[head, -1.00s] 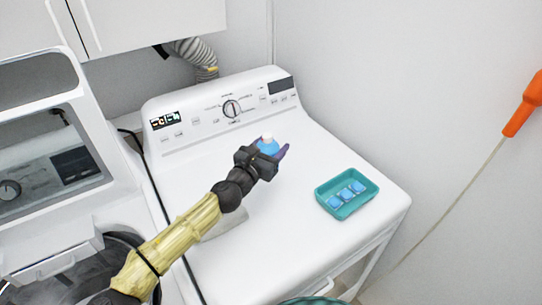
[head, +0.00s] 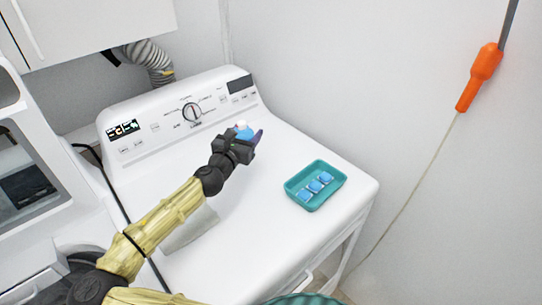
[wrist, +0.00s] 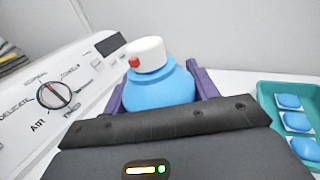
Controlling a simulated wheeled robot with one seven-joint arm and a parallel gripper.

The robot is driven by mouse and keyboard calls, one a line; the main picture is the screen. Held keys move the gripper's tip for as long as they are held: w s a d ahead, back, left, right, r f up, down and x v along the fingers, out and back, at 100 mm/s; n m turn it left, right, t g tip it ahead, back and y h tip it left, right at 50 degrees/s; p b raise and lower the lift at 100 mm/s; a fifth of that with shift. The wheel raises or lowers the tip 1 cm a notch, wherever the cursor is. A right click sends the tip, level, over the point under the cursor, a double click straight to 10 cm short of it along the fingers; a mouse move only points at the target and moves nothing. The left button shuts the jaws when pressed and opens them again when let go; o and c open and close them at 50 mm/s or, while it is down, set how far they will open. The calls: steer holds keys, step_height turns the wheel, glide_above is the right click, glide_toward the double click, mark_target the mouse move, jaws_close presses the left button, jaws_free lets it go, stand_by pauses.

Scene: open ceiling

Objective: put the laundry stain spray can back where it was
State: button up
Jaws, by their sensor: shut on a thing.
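The laundry stain spray can is blue with a white cap and a small red nozzle. It shows large in the wrist view (wrist: 158,88), upright between the two purple fingers. In the head view only the can's top (head: 243,131) shows behind my gripper (head: 252,138); its lower part is hidden. My gripper is shut on the can, over the white dryer top (head: 240,215), in front of the control panel. Whether the can's base touches the dryer top cannot be seen.
A teal tray (head: 341,177) with several blue-and-white packs stands on the dryer top, right of my gripper. The dryer's control panel (head: 145,126) rises behind. An orange-handled tool (head: 481,76) is by the right wall. Bare dryer top lies in front of the can.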

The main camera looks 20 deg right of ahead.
steer(key=w+d+b, duration=0.1)
steer(key=w+d, duration=0.2)
steer(key=d, duration=0.3)
steer(key=w+d+r+b, duration=0.1)
steer(key=w+d+b, duration=0.1)
steer(key=d, duration=0.5)
steer(key=shift+w, duration=0.75)
steer(key=shift+d+r, duration=0.1)
step_height(320, 180, down, 6)
steer(key=shift+p, duration=0.3)
steer(key=shift+f, duration=0.25)
steer(key=shift+f, duration=1.75)
